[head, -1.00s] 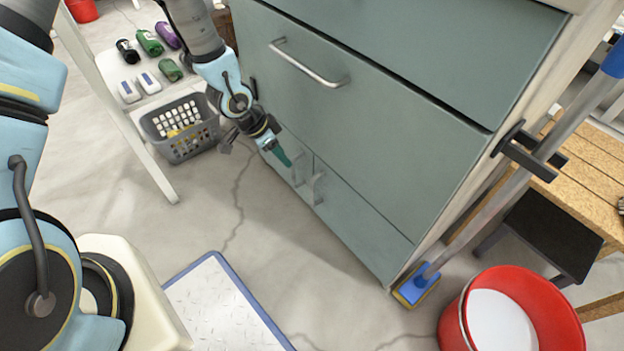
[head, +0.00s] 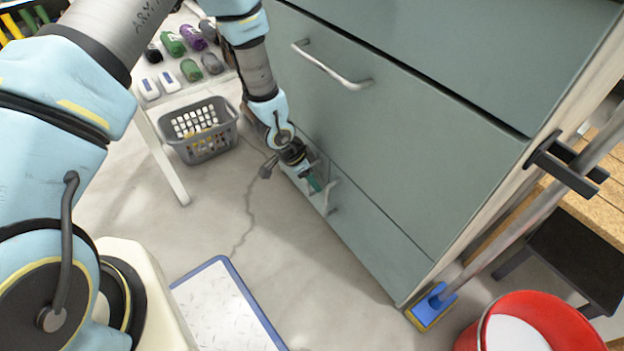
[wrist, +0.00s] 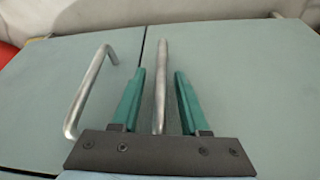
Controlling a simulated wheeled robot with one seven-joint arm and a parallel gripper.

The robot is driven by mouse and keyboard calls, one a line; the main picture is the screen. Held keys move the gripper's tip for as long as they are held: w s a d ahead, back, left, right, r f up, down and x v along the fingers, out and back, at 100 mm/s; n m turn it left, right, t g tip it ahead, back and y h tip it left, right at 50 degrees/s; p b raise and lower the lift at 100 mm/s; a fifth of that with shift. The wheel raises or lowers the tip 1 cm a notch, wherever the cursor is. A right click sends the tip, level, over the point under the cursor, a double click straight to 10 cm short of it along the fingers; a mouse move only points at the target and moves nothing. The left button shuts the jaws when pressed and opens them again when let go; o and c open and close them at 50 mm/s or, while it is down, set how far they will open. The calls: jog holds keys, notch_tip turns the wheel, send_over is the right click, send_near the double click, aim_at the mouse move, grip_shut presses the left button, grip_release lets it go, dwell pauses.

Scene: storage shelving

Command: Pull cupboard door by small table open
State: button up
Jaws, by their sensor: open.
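The grey-green cupboard has two low doors. The door by the small table shows in the wrist view (wrist: 240,65), right of the seam; in the head view my arm largely hides it. Its metal bar handle (wrist: 161,80) stands between the two teal fingers of my gripper (wrist: 160,73). The fingers are open, with a gap visible on each side of the bar. In the head view my gripper (head: 314,183) is low at the cupboard front. The other door's handle (head: 331,197) is just to its right. Both doors look closed.
The small white table (head: 170,165) stands left of the cupboard, with a grey basket (head: 208,153) beside it. A blue-edged board (head: 225,305) lies on the floor in front. A mop (head: 433,303) and a red bucket (head: 540,325) are at right.

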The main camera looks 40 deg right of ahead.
jog(key=shift+c, duration=0.2)
grip_shut()
dwell(1.1)
